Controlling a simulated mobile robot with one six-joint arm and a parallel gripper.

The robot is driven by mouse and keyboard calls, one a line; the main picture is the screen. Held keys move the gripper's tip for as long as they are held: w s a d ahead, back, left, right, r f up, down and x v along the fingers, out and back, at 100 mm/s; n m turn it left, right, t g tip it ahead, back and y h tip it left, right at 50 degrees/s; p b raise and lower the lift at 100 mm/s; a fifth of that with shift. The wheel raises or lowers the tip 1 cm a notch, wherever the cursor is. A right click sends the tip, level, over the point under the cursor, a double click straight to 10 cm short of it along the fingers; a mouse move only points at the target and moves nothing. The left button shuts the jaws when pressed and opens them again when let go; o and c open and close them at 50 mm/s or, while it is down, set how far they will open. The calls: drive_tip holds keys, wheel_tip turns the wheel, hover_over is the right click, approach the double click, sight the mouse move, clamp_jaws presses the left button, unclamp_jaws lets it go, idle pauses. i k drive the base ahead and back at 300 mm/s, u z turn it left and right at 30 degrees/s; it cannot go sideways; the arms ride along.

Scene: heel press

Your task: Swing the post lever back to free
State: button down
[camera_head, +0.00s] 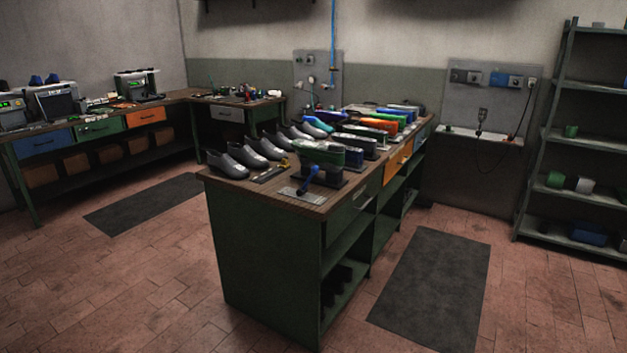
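A small blue lever (309,178) stands at the near end of the central workbench. It tilts, with its upper end toward the right, over a light metal plate (303,195) on the bench top. It is the likeliest post lever, but it is too small to tell its exact setting. Behind it sits a dark green block-like piece (321,153) on a dark base. My gripper is not in view.
The green central workbench (265,250) carries a row of grey shoes (226,164) and several coloured machines. Dark mats (435,290) lie on the tiled floor. A shelf rack (560,140) stands right, another bench (85,135) at back left. Floor in front is clear.

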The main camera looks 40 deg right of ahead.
sight(315, 170)
drive_tip(key=z, duration=0.1)
drive_tip(key=i, duration=0.95)
drive_tip(key=u, duration=0.05)
